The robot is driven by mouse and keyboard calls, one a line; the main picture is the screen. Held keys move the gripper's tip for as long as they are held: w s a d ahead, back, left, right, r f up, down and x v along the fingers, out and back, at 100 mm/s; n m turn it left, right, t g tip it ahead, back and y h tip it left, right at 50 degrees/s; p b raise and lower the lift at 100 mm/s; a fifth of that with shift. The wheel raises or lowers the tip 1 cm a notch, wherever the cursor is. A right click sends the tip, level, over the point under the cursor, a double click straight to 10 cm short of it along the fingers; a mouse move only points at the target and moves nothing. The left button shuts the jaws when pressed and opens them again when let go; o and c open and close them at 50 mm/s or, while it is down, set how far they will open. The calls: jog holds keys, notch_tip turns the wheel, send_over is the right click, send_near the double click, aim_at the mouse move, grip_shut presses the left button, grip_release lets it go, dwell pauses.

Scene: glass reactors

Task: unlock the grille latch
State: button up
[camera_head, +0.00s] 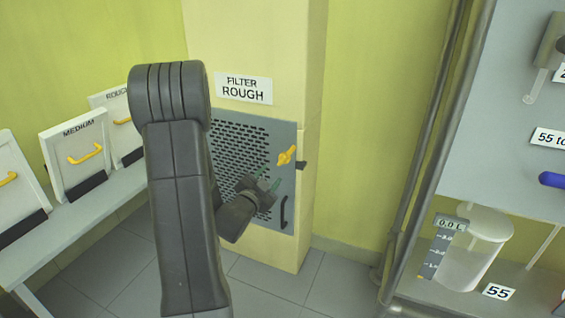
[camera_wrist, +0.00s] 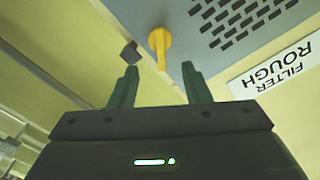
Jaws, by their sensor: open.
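The grille (camera_head: 230,128) is a grey perforated panel on a cream column, under a FILTER ROUGH label. Its yellow latch (camera_head: 286,155) sits near the panel's right edge and looks tilted in the head view. In the wrist view the latch (camera_wrist: 159,45) shows beyond my fingertips, roughly midway between them. My gripper (camera_head: 269,179) is open and empty, just below and left of the latch in the head view. In the wrist view my gripper (camera_wrist: 160,80) has its two green fingers apart, with no visible contact with the latch.
A dark catch block (camera_head: 301,164) sits beside the latch on the column. A dark handle (camera_head: 284,212) is lower on the panel. At left, a bench (camera_head: 95,213) holds filter panels, one a MEDIUM panel (camera_head: 75,155). Pipes (camera_head: 425,165) and a beaker (camera_head: 475,250) stand at right.

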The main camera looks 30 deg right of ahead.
aim_at(282, 161)
jog(key=b+x, duration=0.1)
jog(key=x, duration=0.8)
jog(key=shift+w+d, duration=0.25)
jog(key=shift+c, duration=0.4)
jog(key=c, duration=0.6)
